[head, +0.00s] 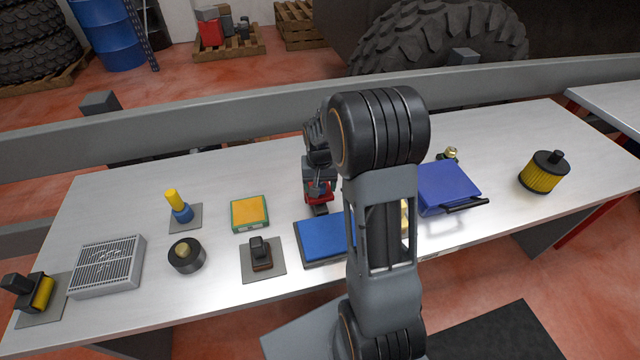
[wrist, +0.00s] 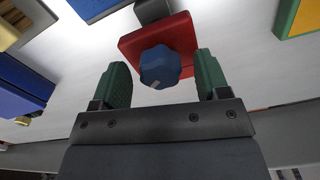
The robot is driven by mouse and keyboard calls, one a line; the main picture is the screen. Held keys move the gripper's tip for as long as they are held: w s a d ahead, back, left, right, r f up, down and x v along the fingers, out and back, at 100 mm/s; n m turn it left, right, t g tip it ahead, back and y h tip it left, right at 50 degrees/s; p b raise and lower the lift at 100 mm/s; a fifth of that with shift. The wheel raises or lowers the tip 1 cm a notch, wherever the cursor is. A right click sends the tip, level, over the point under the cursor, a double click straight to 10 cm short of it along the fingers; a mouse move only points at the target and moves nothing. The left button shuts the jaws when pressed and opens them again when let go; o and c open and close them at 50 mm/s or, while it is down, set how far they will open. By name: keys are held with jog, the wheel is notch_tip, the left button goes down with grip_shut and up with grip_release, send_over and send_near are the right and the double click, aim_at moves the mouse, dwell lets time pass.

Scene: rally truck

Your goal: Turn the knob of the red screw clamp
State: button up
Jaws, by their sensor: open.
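The red screw clamp (wrist: 176,35) is in the upper middle of the wrist view, with its dark blue knob (wrist: 160,68) facing my camera. My gripper (wrist: 161,75) is open, with one green finger on each side of the knob. I see gaps between the knob and both fingers in the picture; how deep the knob sits between them is hard to tell. In the head view the red clamp (head: 318,192) stands on the bench, partly hidden by my gripper and wrist just above it.
A blue pad (head: 318,237) lies in front of the clamp. A green-edged yellow box (head: 249,211) is to its left. A blue case (head: 447,187) is to the right, beyond my arm. The grey bench top (head: 128,194) is clear at the back left.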

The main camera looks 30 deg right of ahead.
jog(key=c, duration=0.9)
jog(key=shift+c, duration=0.2)
jog(key=shift+m, duration=0.4)
jog(key=m, duration=0.3)
jog(key=shift+m+b, duration=0.3)
jog(key=shift+r+m, duration=0.1)
jog(key=shift+m, duration=1.6)
jog(key=o, duration=0.9)
